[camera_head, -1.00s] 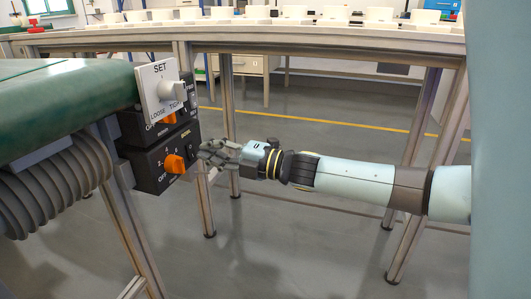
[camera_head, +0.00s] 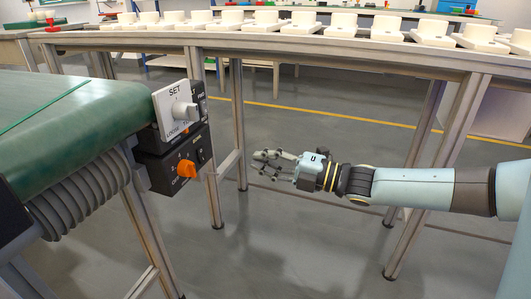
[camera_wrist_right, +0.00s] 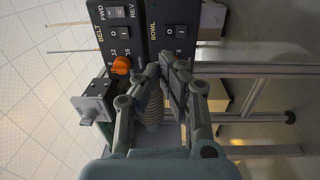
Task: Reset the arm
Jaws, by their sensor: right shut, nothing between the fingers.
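My right gripper (camera_head: 277,163) is shut and empty in the head view. Its arm comes in from the right and lies almost level. The gripper hangs in free air to the right of the black control boxes, apart from them. In the right wrist view the closed fingers (camera_wrist_right: 163,66) show in front of the control panel (camera_wrist_right: 142,22). My left gripper is in neither view.
A green belt (camera_head: 70,105) runs at the left. On its end are a white SET plate (camera_head: 173,93) with a knob and a black box with an orange knob (camera_head: 186,168). A long table with several white fixtures (camera_head: 340,26) stands behind. Open floor lies below the arm.

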